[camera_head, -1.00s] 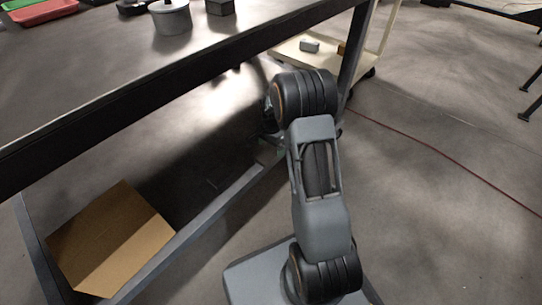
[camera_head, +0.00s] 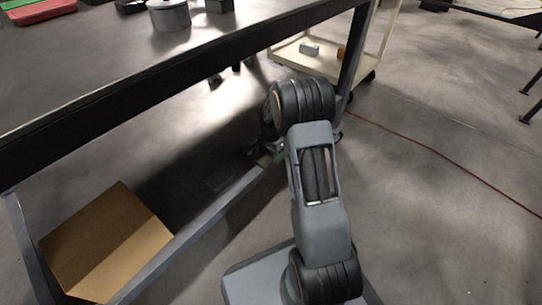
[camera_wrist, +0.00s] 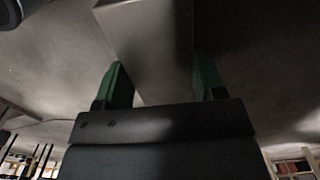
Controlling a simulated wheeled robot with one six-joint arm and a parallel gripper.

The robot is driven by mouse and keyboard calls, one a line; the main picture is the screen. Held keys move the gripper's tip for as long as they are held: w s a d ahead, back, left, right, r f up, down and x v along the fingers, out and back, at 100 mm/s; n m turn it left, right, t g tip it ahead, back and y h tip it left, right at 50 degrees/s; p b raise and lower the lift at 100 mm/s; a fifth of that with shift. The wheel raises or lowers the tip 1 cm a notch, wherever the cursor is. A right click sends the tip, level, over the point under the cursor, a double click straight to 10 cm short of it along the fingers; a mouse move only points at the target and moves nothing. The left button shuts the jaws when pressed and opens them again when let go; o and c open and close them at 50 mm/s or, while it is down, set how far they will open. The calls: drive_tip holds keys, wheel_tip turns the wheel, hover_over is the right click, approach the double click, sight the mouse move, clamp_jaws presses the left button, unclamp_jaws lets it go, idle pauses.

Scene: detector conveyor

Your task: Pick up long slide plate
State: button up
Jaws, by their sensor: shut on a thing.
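In the wrist view, my gripper (camera_wrist: 160,82) has its two green-tipped fingers on either side of a pale grey, flat, long piece, the long slide plate (camera_wrist: 150,40). I cannot make out the gripper or the plate there.
The table (camera_head: 95,75) has a grey round pot (camera_head: 169,15) and a red tray (camera_head: 40,11) on top. A cardboard box (camera_head: 105,245) sits on the low shelf. A cream cart (camera_head: 290,52) stands behind. A red cable (camera_head: 430,149) crosses the open floor at right.

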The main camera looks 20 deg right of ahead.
drive_tip(key=c, duration=0.7)
drive_tip(key=shift+w+r, duration=0.1)
clamp_jaws()
